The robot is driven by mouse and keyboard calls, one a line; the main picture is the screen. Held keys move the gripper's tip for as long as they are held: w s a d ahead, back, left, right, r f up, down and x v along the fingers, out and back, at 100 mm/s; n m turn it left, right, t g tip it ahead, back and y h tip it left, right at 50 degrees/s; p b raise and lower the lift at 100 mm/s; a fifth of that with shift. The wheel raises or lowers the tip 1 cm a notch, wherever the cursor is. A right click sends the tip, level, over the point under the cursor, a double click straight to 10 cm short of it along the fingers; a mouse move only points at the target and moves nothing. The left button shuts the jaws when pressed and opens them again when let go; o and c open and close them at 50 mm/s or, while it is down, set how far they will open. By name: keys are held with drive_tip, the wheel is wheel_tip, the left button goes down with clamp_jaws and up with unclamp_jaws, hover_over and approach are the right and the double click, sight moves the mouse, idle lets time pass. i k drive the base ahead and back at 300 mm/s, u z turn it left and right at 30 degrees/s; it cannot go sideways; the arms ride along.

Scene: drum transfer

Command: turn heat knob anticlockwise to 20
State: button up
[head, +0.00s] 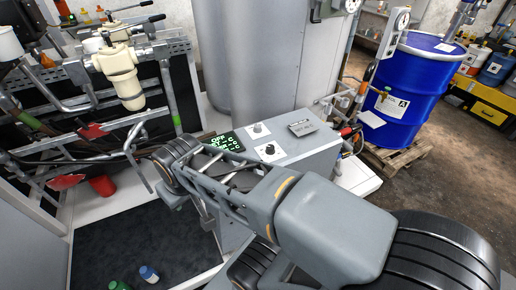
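A grey control box (305,150) stands near the middle of the head view. On its top are a dark round knob on a white plate (269,150) and another small knob (257,128) behind it. Their labels and pointers are too small to read, so I cannot tell which is the heat knob or its setting. A dark display with green characters (227,142) sits at the box's left end. My arm reaches across in front of the box from the lower right, its wrist left of the display. My gripper's fingers cannot be made out, and nothing is seen touching the knobs.
A label plate (303,127) lies on the box top. A large grey tank (250,60) stands behind it. A blue drum (408,85) on a wooden pallet (395,158) is at right. A cream filter housing (120,70) and pipes are at left. Small bottles (149,273) lie low left.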

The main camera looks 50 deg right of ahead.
sight(270, 150)
drive_tip(key=u, duration=0.05)
drive_tip(key=k, duration=0.55)
drive_tip(key=z, duration=1.3)
drive_tip(key=i, duration=0.5)
drive_tip(key=z, duration=0.05)
